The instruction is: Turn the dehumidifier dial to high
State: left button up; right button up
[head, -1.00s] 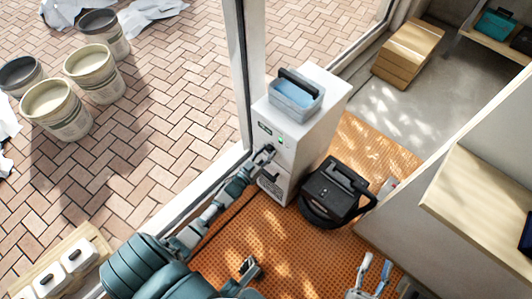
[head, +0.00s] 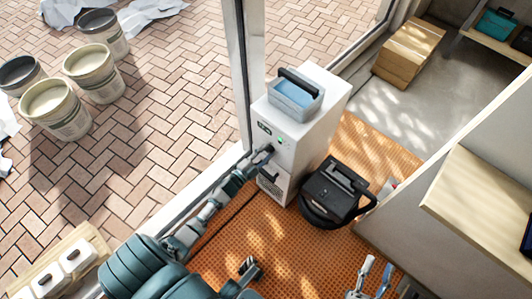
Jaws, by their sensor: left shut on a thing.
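The white dehumidifier (head: 309,124) stands upright by the window frame, with a small display and a green light on its front panel (head: 274,134). My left gripper (head: 268,150) is at that panel, below the display, shut on the dial. The dial itself is hidden behind the fingers, so its setting cannot be read. My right gripper (head: 250,267) is low over the orange mat, empty and apart from the dehumidifier; its fingers look spread.
A grey caddy (head: 294,98) with blue contents sits on the dehumidifier. A black case (head: 335,190) stands close to its right. A white partition (head: 400,215) bounds the right; the window frame (head: 236,60) bounds the left.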

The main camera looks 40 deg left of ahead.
pick_arm(q)
jog(key=m, duration=0.4)
jog(key=shift+s+f+h, duration=0.15)
jog(key=shift+f+h, duration=0.15)
jog(key=shift+f, duration=0.1)
jog(key=m+b, duration=0.1)
jog(key=m, duration=0.2)
jog(key=shift+f+m+g+b, duration=0.1)
jog(key=shift+m+g+b, duration=0.55)
jog(key=shift+m, duration=3.25)
pick_arm(e)
jog(key=shift+s+d+r+m+t, duration=0.2)
jog(key=shift+s+r+m+t, duration=0.05)
jog(key=shift+s+r+t, duration=0.8)
jog(key=shift+s+d+r+m+t, duration=0.15)
jog(key=shift+s+r+m+t, duration=0.1)
jog(key=shift+s+r+t, duration=0.8)
pick_arm(q)
jog(key=shift+m, duration=0.3)
pick_arm(e)
jog(key=shift+w+f+t, duration=0.15)
jog(key=shift+f+t, duration=0.05)
jog(key=shift+t, duration=0.1)
pick_arm(q)
jog(key=o, duration=0.9)
jog(key=shift+o, duration=1.2)
pick_arm(e)
jog(key=shift+w, duration=0.1)
